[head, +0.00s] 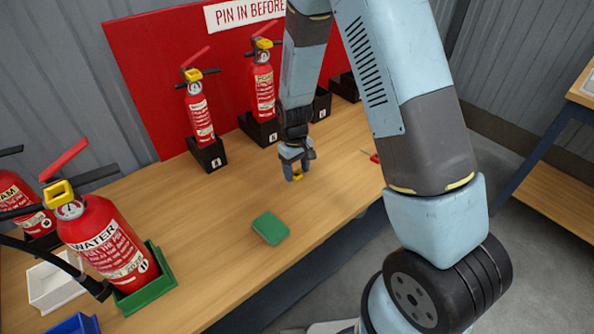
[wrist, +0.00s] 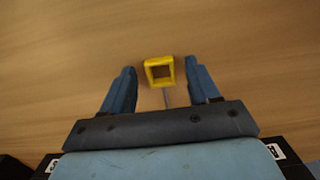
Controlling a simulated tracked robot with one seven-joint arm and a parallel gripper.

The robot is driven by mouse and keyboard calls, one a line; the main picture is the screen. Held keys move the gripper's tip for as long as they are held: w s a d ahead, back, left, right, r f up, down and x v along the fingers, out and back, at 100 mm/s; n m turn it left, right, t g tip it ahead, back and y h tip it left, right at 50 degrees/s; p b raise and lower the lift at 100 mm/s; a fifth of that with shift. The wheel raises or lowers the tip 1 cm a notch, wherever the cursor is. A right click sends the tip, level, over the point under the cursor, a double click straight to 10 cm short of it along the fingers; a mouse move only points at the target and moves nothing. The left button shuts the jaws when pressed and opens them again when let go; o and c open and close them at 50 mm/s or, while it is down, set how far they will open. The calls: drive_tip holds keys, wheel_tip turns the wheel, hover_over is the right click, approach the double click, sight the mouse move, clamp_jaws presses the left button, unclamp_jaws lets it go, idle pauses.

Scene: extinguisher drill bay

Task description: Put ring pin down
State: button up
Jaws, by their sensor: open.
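The ring pin (wrist: 159,71) has a yellow square ring and a thin grey shank. In the wrist view it lies between the two blue fingers of my gripper (wrist: 159,85), with a gap on each side. My gripper is open. The far end of the shank is hidden behind the gripper body in the wrist view. I cannot tell for sure whether the pin rests flat on the wood.
A green pad (head: 270,228) lies on the bench nearer the front. A large water extinguisher (head: 103,240) stands in a green tray (head: 160,284) at the left. Smaller extinguishers (head: 199,118) (head: 263,92) stand in black holders along the red board (head: 150,75). Bench around my gripper is clear.

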wheel_tip(320, 180, up, 12)
drive_tip(key=shift+w+a, duration=0.15)
drive_tip(key=shift+w, duration=0.15)
wheel_tip(320, 180, up, 10)
drive_tip(key=m+t, duration=0.1)
drive_tip(key=m, duration=0.1)
hover_over(296, 173)
drive_tip(key=s+d, duration=0.2)
drive_tip(key=d, duration=0.3)
drive_tip(key=s+d+r+m+t+y, duration=0.1)
drive_tip(key=s+d+r, duration=0.2)
drive_tip(key=r, duration=0.2)
drive_tip(key=s+d+r+t, duration=0.1)
drive_tip(key=s+d+r, duration=0.2)
drive_tip(key=r, duration=0.2)
drive_tip(key=s+d+r+m+t, duration=0.1)
drive_tip(key=s+d+r+m, duration=0.1)
drive_tip(key=s, duration=0.5)
drive_tip(key=s+d+r+m+t, duration=0.1)
drive_tip(key=s+d+r, duration=0.3)
drive_tip(key=s, duration=0.4)
drive_tip(key=shift+s+d+r+m+t+h, duration=0.2)
drive_tip(key=shift+d+r+m+t+h, duration=0.15)
drive_tip(key=shift+r+t, duration=0.4)
drive_tip(key=shift+a+r, duration=0.1)
drive_tip(key=shift+c, duration=0.2)
